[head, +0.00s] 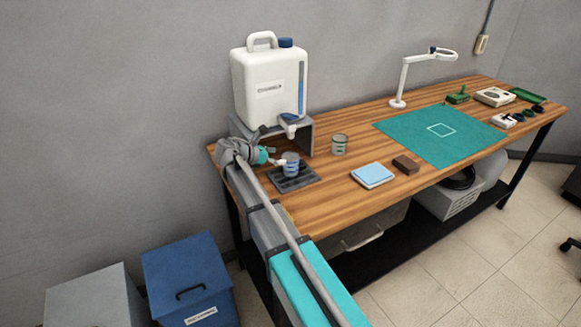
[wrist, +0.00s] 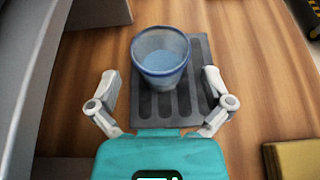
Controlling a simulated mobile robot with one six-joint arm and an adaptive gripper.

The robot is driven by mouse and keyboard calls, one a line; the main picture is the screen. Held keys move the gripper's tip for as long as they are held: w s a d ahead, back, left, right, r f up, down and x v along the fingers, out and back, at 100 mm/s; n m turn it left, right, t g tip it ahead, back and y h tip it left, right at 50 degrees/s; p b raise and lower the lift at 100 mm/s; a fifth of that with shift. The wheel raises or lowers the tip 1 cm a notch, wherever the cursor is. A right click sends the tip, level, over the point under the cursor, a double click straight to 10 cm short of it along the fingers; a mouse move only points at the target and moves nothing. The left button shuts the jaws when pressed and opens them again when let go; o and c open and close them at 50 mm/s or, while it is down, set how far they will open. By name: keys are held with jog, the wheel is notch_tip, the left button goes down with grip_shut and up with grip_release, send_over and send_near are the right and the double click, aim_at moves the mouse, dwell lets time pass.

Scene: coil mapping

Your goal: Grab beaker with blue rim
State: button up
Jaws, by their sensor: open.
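The beaker with the blue rim (wrist: 161,58) stands upright on a dark slotted drip tray (wrist: 157,114). It looks bluish inside in the wrist view. In the head view the same beaker (head: 290,163) stands on the tray below the jug's spigot. My gripper (wrist: 162,77) is open, one finger to the left and one to the right of the beaker. The fingertips are about level with the beaker's near side in the wrist view, and gaps show on both sides. In the head view my gripper (head: 278,162) is at the left of the beaker; its fingers are small there.
A white jug (head: 268,85) with a spigot stands on a grey stand (head: 302,137) behind the tray. Another beaker (head: 339,144) with a dark rim stands to the right. The teal mat (head: 440,134) has free room.

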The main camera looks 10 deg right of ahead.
aim_at(298, 157)
jog(key=shift+b+x, duration=1)
jog(key=shift+x, duration=1.65)
jog(key=shift+s, duration=0.1)
jog(key=c, duration=0.8)
jog(key=shift+r, duration=0.15)
